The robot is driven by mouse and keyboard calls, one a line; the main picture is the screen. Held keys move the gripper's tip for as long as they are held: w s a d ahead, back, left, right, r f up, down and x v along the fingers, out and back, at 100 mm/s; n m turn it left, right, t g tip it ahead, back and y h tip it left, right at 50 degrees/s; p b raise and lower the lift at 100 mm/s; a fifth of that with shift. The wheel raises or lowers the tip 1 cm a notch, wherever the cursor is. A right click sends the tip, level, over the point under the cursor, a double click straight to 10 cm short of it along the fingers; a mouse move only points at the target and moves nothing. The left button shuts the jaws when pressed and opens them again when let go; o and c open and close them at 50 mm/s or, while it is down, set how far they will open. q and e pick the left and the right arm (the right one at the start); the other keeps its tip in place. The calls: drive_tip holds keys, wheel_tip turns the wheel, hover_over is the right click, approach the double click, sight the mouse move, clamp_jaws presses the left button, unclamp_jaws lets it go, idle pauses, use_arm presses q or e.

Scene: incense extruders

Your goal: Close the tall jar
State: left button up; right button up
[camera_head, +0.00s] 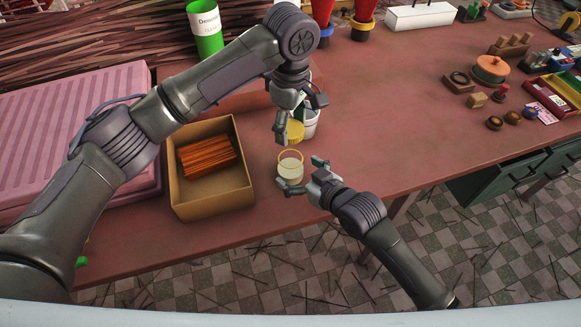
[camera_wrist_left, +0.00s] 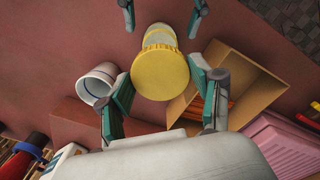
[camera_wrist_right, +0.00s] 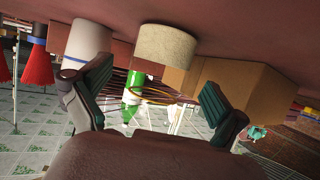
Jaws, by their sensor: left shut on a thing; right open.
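The tall jar (camera_head: 290,170) is clear glass with cream contents and a yellow rim, and stands upright near the table's front edge. It also shows in the right wrist view (camera_wrist_right: 166,45), inverted. My left gripper (camera_head: 294,125) is shut on the round yellow lid (camera_head: 296,131), held above the table behind the jar, apart from it in the head view. The lid (camera_wrist_left: 160,73) hides part of the jar (camera_wrist_left: 160,36) in the left wrist view. My right gripper (camera_head: 306,174) is open, its fingers on either side of the jar; contact cannot be told.
An open cardboard box (camera_head: 215,208) with orange-brown sticks stands left of the jar. A white cup (camera_wrist_left: 99,82) stands close behind the lid. A pink striped case (camera_head: 75,130) lies at the left.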

drive_tip(key=shift+x, duration=1.8)
drive_tip(key=shift+c, duration=0.4)
drive_tip(key=c, duration=1.7)
use_arm(q)
hover_over(291, 149)
drive_tip(key=s, duration=0.3)
drive_tip(key=shift+w+f, duration=0.15)
drive_tip(key=shift+f, duration=1.1)
drive_tip(key=shift+w+f, duration=0.1)
drive_tip(key=shift+f, duration=1.15)
drive_tip(key=shift+f, duration=0.9)
drive_tip(key=shift+f, duration=0.55)
use_arm(e)
clamp_jaws()
